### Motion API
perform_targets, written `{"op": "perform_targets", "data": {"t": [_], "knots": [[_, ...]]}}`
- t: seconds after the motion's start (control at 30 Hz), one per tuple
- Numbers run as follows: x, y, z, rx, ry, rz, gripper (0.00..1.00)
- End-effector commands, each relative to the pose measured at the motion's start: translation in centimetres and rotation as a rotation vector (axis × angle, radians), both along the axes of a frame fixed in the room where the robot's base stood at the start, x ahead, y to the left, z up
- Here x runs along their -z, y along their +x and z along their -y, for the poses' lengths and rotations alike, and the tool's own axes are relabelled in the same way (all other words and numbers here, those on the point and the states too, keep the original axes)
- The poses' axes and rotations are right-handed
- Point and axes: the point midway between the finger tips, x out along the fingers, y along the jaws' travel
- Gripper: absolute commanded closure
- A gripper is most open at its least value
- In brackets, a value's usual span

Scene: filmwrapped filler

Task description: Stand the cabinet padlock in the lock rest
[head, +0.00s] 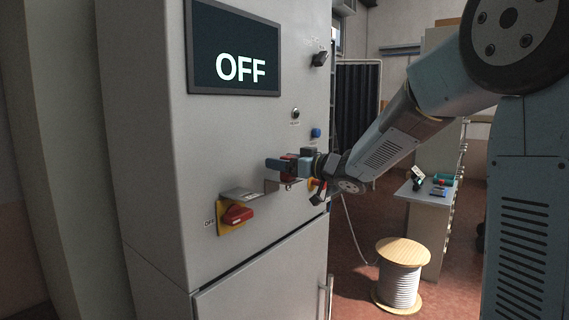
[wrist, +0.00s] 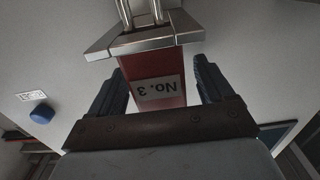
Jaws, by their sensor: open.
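The red padlock body (wrist: 150,72), with a "No. 3" label upside down in the wrist view, lies between the fingers of my gripper (wrist: 159,69). A flared metal piece (wrist: 140,40), which looks like the lock rest, meets the body's far end, with two bright rods beyond. I cannot tell how deeply the padlock sits in it. In the head view my gripper (head: 288,166) is at the cabinet front, just above the right end of a metal bracket (head: 241,194), and largely hides the padlock.
The grey cabinet (head: 245,250) has an "OFF" screen (head: 235,55). A red and yellow rotary switch (head: 236,214) is just below left of the bracket. A blue button (head: 316,132) is above right. A cable spool (head: 400,275) and a bench (head: 428,194) stand right.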

Motion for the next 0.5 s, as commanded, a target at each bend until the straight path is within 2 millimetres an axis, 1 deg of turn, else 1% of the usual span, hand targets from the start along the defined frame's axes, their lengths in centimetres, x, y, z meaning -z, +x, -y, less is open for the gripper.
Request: {"op": "perform_targets", "data": {"t": [0.17, 0.27, 0.5], "knots": [[-0.1, -0.8, 1.2, 0.002, 0.001, 0.002, 0.19], [-0.1, -1.9, 2.5, 0.004, 0.0, 0.0, 0.19], [0.0, -4.8, 6.2, 0.004, -0.001, 0.001, 0.19]]}}
